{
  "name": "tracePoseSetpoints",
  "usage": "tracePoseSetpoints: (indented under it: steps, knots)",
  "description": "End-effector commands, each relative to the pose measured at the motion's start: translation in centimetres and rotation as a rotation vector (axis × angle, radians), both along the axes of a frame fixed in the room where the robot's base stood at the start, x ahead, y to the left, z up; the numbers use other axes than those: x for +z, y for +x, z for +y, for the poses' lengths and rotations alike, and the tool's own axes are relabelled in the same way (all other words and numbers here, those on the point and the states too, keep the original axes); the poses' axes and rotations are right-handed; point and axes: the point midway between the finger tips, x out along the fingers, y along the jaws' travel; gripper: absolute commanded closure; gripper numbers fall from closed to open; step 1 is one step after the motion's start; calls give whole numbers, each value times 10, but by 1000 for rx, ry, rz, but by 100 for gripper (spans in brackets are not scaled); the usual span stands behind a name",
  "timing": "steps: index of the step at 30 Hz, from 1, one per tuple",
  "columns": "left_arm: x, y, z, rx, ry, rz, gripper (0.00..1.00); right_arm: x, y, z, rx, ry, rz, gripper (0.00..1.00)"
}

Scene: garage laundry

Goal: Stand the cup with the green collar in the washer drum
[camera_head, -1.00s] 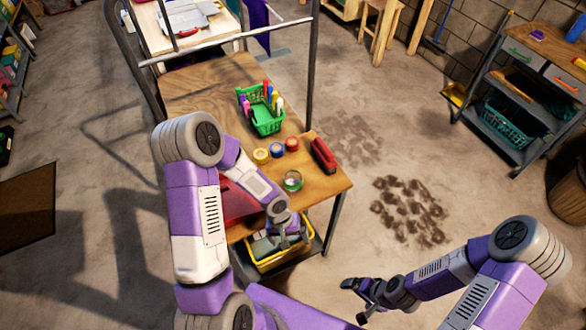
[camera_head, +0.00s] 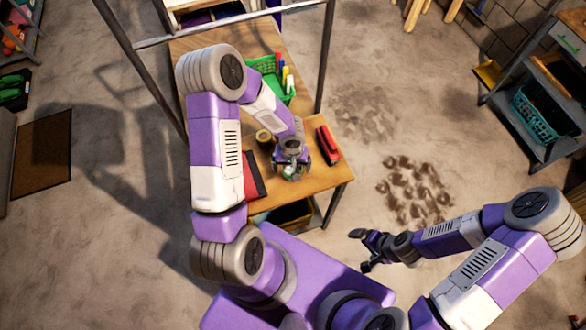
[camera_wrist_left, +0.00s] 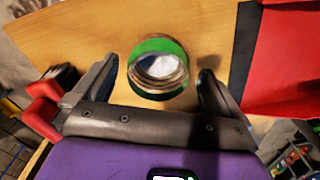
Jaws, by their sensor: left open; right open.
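The cup with the green collar (camera_wrist_left: 160,47) stands on the wooden bench top in the left wrist view, seen from above with a pale inside. My left gripper (camera_wrist_left: 160,78) is open, with one finger on each side of the cup and a gap showing at both sides. In the head view my left gripper (camera_head: 292,168) is low over the bench's front part and hides most of the cup. My right gripper (camera_head: 366,250) is open and empty, out over the floor right of the bench. No washer drum is identifiable in view.
On the wooden bench (camera_head: 318,183) stand a green basket (camera_head: 270,84) of bottles, a tan roll (camera_head: 263,136), a red-and-black object (camera_head: 328,146) right of my left gripper and a red item (camera_head: 250,180) left of it.

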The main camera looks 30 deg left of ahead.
Motion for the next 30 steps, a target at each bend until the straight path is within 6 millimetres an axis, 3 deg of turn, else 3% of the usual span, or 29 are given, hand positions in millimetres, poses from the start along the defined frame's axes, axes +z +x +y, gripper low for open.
tracePoseSetpoints:
  steps: [6, 15, 26, 30]
  knots:
    - [-30, 1, -1, 0, -2, 1, 1, -2, 1, 0, 0, 0, -1, 1]
    - [-34, 2, -1, 0, -1, 0, 1, -2, 1, 0, 0, 0, -1, 1]
    - [-34, 2, 0, 0, -1, 0, 56, -2, 1, 0, 0, 0, -1, 1]
    - [-34, 2, -1, 0, -1, 0, 57, -2, 1, 0, 0, 0, -1, 1]
